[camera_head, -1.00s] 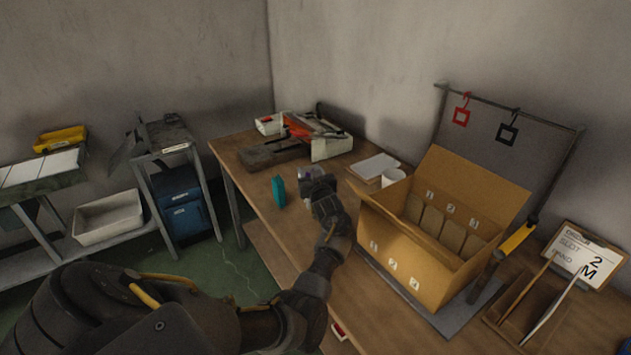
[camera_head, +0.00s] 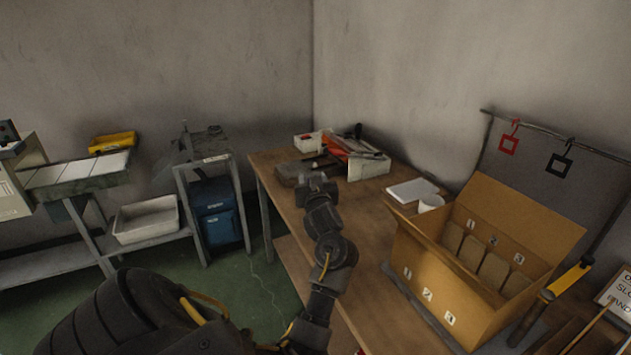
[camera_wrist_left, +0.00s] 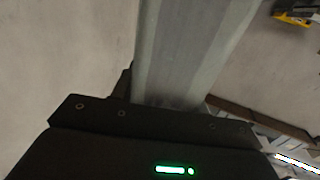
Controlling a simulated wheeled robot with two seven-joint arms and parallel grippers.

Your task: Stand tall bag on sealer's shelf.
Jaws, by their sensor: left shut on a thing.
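My left gripper (camera_head: 318,182) reaches over the wooden table in the head view, seen from behind. In the left wrist view a tall, grey, slightly shiny bag (camera_wrist_left: 195,50) stands up from the gripper, shut on its lower part. The bag cannot be made out in the head view. The sealer (camera_head: 368,168), pale with a red-orange part, sits at the table's back corner, beyond the gripper. A low dark-grey slab (camera_head: 292,176), perhaps its shelf, lies left of it, just beyond the gripper. My right gripper is out of view.
An open cardboard box (camera_head: 440,290) with numbered slots stands on the table at the right. A white pad (camera_head: 412,190) and a cup (camera_head: 431,203) lie behind it. A grey stand (camera_head: 205,160) and a white bin (camera_head: 147,220) are left of the table.

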